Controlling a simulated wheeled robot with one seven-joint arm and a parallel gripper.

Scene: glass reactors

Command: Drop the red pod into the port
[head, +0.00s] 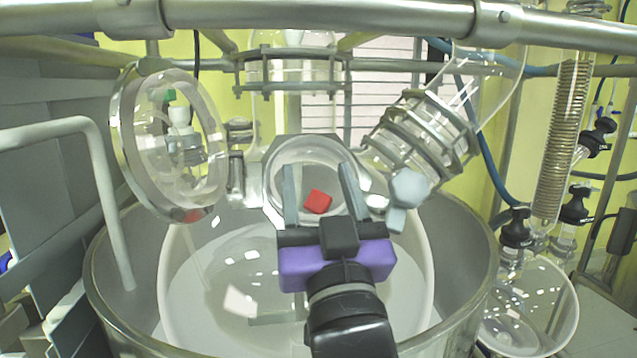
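The red pod (318,201) is a small block that shows between the two grey fingers of my gripper (318,168), with a visible gap on each side. My gripper is open, its fingers spread wide in front of the port. The port (276,163) is a round, clear-rimmed opening at the top of the glass reactor, in the middle of the view. The pod appears within the port's outline. I cannot tell whether it is inside the port or above it. My purple gripper body hides the lower edge of the port.
A round glass lid (160,130) stands swung open left of the port. An angled glass neck with a metal clamp (425,135) is close on the right. A steel rail (330,17) crosses the top. A metal vessel (465,270) surrounds the glass reactor (225,255).

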